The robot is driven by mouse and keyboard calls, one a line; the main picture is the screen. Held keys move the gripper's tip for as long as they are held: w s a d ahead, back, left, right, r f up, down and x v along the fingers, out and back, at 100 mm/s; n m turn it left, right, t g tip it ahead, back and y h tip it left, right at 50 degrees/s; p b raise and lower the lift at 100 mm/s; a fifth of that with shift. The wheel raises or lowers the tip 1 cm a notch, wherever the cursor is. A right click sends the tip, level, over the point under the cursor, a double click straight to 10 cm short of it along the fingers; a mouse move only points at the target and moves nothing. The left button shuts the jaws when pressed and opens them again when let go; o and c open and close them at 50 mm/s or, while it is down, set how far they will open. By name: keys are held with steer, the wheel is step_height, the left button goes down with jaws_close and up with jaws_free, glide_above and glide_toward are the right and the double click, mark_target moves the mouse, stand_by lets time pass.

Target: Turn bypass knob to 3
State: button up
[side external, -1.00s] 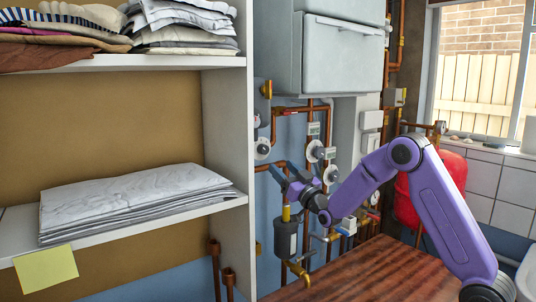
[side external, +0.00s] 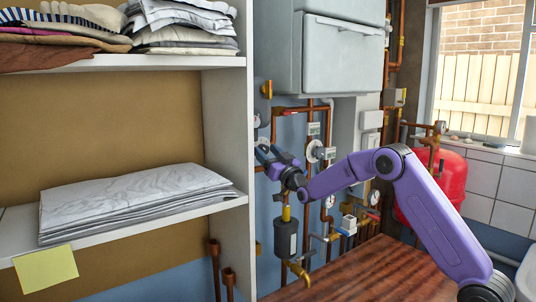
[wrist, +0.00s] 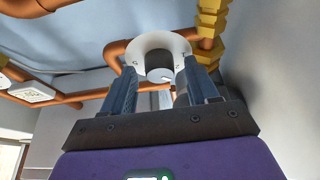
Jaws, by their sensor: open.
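A round knob (wrist: 159,68) with a grey cap sits on a white dial plate (wrist: 150,45) on the copper pipework. The marks on the plate are too small to read, and I cannot tell the knob's setting or whether it is the bypass knob. My gripper (wrist: 160,72) is open, with one finger on each side of the knob's near end; I see no clear contact.
Copper pipes (side external: 300,109) run around the dials. A shelf unit (side external: 226,150) stands close on the left. A dark filter canister (side external: 286,238) hangs below my gripper.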

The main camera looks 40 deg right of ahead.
steer(key=c, duration=1)
steer(key=shift+m, duration=0.3)
steer(key=m+h, duration=0.3)
steer(key=m, duration=0.2)
steer(key=shift+a+m, duration=0.15)
steer(key=shift+m, duration=0.15)
steer(key=shift+m+g+h, duration=0.7)
steer(key=shift+m+h, duration=0.4)
steer(key=shift+m, duration=1)
